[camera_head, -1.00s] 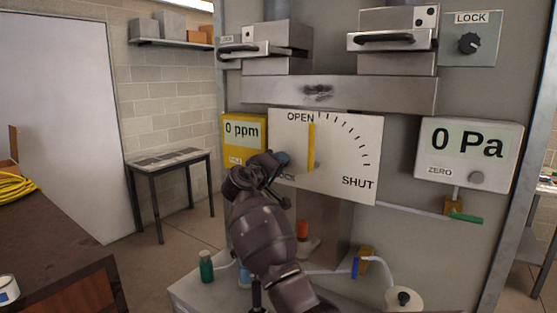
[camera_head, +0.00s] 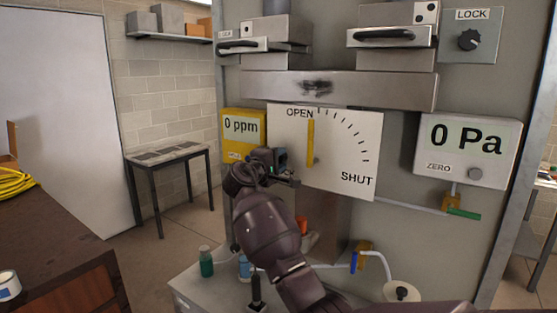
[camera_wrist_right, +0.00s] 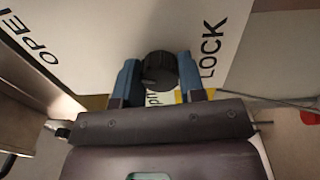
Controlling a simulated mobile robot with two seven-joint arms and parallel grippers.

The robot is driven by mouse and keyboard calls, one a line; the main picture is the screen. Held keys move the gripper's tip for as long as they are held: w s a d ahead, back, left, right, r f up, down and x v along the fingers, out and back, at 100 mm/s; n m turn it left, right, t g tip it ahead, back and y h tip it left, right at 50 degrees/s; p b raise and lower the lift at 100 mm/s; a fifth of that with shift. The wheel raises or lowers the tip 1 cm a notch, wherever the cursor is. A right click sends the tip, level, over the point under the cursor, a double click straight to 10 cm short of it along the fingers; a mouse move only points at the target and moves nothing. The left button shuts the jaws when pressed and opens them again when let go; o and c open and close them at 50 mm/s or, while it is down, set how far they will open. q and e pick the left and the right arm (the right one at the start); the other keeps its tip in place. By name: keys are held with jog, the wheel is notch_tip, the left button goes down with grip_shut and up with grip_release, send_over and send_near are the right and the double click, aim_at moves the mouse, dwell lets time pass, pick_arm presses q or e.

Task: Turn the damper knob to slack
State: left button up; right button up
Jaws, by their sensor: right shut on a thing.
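The damper plate (camera_head: 340,150) is a white panel with OPEN and SHUT marks and a scale arc. Its yellow pointer (camera_head: 310,143) stands upright, near OPEN. In the right wrist view, a round black knob (camera_wrist_right: 159,70) sits on the plate beside the word LOCK. My right gripper (camera_wrist_right: 158,63) has one blue finger on each side of this knob and is shut on it. In the head view, my right gripper (camera_head: 281,163) is at the plate's lower left and hides the knob and its label. My left gripper is not in view.
A yellow 0 ppm meter (camera_head: 243,135) is left of the plate, and a white 0 Pa meter (camera_head: 468,150) is to its right. Another knob (camera_head: 469,40) marked LOCK is at upper right. A steel bar (camera_head: 390,91) crosses above the plate. Bottles (camera_head: 206,262) stand below.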

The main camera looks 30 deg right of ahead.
dwell(0.3)
jog(key=o, duration=0.9)
pick_arm(q)
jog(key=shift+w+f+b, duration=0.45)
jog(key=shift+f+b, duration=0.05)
jog(key=shift+b, duration=0.7)
pick_arm(e)
jog(key=v, duration=1.1)
jog(key=shift+w, duration=0.1)
